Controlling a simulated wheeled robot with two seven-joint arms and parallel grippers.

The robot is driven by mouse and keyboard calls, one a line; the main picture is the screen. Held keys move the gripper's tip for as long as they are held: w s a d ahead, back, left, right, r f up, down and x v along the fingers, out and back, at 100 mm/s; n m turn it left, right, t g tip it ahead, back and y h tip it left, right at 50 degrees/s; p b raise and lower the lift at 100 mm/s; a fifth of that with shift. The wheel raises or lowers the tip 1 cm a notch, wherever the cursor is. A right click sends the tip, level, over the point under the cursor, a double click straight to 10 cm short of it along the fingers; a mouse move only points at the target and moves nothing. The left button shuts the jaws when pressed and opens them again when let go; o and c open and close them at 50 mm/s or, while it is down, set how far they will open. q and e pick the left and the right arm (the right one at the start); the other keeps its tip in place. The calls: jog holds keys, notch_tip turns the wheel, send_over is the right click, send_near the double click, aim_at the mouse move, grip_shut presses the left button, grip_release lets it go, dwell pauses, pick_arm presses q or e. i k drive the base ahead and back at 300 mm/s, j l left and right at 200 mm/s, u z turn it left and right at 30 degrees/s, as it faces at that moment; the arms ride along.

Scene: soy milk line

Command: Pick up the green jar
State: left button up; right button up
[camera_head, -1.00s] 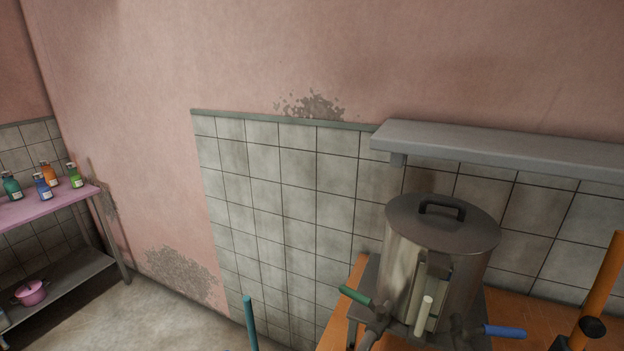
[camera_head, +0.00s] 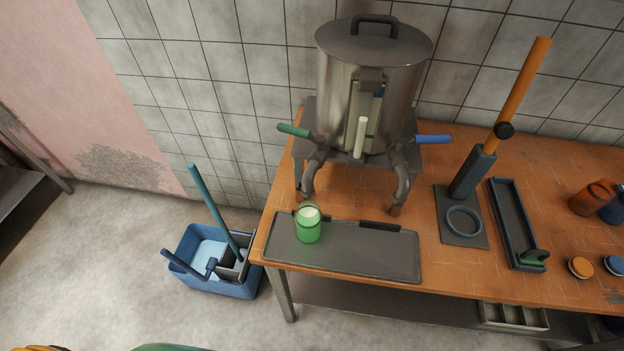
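A green jar (camera_head: 308,227) with white contents stands upright on the left end of a dark grey tray (camera_head: 370,262). The tray lies on the orange tiled counter, below a metal pot with spouts. The jar appears to have no lid. Neither of my grippers shows in the head view. No gripper is seen touching the jar.
The steel pot (camera_head: 340,75) with a green handle (camera_head: 294,130) and a blue handle (camera_head: 433,139) stands behind the tray. A capping press (camera_head: 471,172), a narrow rack (camera_head: 514,225) and orange jar (camera_head: 593,197) are to the right. A blue mop bucket (camera_head: 215,284) stands on the floor left.

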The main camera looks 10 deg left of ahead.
aim_at(308, 222)
jog(key=k+j+z, duration=0.1)
jog(key=j+z, duration=0.3)
jog(key=k+j+z, duration=0.15)
jog(key=j+z, duration=0.25)
jog(key=k+j+z, duration=0.2)
jog(key=j+z, duration=0.2)
